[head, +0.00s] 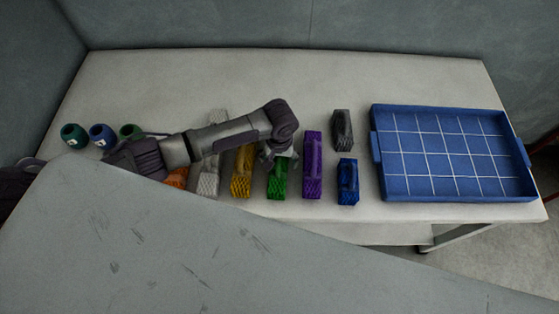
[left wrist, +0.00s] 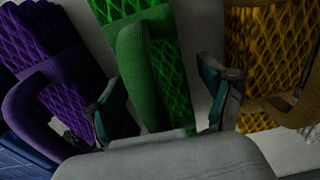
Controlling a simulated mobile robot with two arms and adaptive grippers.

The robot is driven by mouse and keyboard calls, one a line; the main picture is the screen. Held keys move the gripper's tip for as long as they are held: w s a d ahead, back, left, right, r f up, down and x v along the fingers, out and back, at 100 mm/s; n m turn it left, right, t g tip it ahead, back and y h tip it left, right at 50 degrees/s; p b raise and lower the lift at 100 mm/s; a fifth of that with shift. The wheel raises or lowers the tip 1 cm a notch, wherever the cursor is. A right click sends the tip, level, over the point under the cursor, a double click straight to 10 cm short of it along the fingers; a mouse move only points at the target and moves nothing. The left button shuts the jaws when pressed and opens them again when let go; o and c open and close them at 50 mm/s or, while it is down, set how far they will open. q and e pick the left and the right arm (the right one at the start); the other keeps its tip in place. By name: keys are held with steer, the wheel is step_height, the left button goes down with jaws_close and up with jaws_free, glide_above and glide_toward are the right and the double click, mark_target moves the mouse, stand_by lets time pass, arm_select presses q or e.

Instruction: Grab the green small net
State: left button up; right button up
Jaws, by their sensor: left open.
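The green net (head: 277,187) lies on the white table between the yellow net (head: 242,185) and the purple net (head: 312,165). My left gripper (head: 279,160) is over the green net and hides its far part in the head view. In the left wrist view the green net (left wrist: 172,75), with its raised handle loop, lies between the two spread fingers of my left gripper (left wrist: 162,103). The gripper is open, with nothing clamped. Whether the fingers touch the net cannot be told. My right gripper is not in view.
A blue net (head: 348,182) and a dark grey net (head: 342,130) lie right of the purple one. A blue gridded tray (head: 378,160) stands at the table's right. Orange (head: 178,177) and white (head: 209,185) nets are partly under my arm. Several round pots (head: 74,136) stand left.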

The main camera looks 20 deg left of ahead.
arm_select(q)
steer(key=shift+w+f, duration=0.1)
steer(key=shift+f, duration=0.05)
steer(key=c, duration=1.4)
